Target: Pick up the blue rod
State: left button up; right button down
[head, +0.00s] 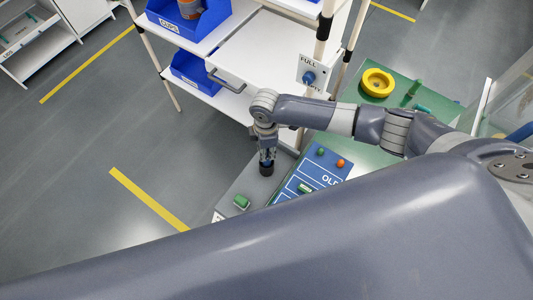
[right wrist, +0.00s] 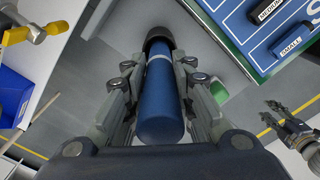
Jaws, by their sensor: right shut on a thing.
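The blue rod (right wrist: 161,104) is a blue cylinder with a pale ring and a dark end. It lies between the two fingers of my right gripper (right wrist: 159,72), which is shut on it. In the head view my right gripper (head: 267,146) points down above the grey surface left of the blue board. The rod's dark end (head: 266,169) shows below the fingers; the rest is hidden by them. I cannot tell whether the end touches the surface.
A green block (head: 241,202) lies on the grey surface near the gripper. The blue board (head: 311,176) with small coloured pieces is just right. A white shelf rack (head: 252,62) with blue bins stands behind. A yellow ring-shaped part (head: 377,82) sits on the green table.

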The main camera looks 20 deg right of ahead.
notch_tip(320, 180, up, 8)
jog(key=shift+r+b, duration=0.1)
jog(key=shift+b, duration=0.85)
notch_tip(320, 180, up, 3)
jog(key=shift+r+p, duration=0.2)
jog(key=shift+p, duration=0.6)
notch_tip(320, 180, up, 4)
jog(key=p, duration=0.4)
jog(key=shift+r+p, duration=0.1)
jog(key=shift+p, duration=0.25)
jog(key=shift+r, duration=2.6)
